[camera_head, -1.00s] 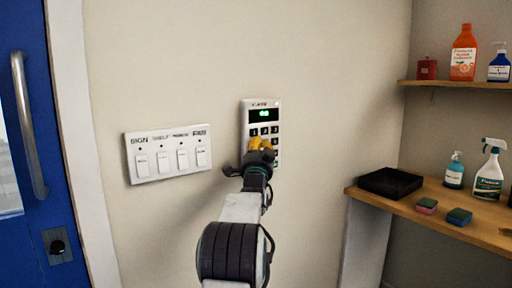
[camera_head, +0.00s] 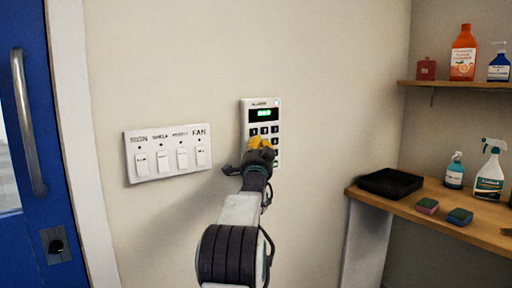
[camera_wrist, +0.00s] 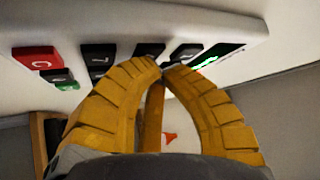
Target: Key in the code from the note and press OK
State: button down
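The keypad (camera_head: 276,128) is a white panel on the wall with dark keys and a green-lit display (camera_head: 263,114); the digits are too small to read surely. My gripper (camera_head: 262,142) has yellow fingers and is in front of the lower keys, hiding some of them. In the wrist view, my gripper's fingertips (camera_wrist: 163,68) meet, shut and empty, close to the dark keys; I cannot tell whether they touch one. A red key (camera_wrist: 35,58) marked C and a green key (camera_wrist: 68,87) show at the left there. I see no note.
A white panel with several labelled switches (camera_head: 168,154) is left of the keypad. A blue door (camera_head: 25,235) is at far left. At right, a wooden counter (camera_head: 450,222) holds a black tray (camera_head: 391,184), bottles and sponges.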

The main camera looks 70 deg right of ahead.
jog(key=shift+s+a+b, duration=0.45)
jog(key=shift+b, duration=0.75)
jog(key=c, duration=1.9)
grip_release()
grip_shut()
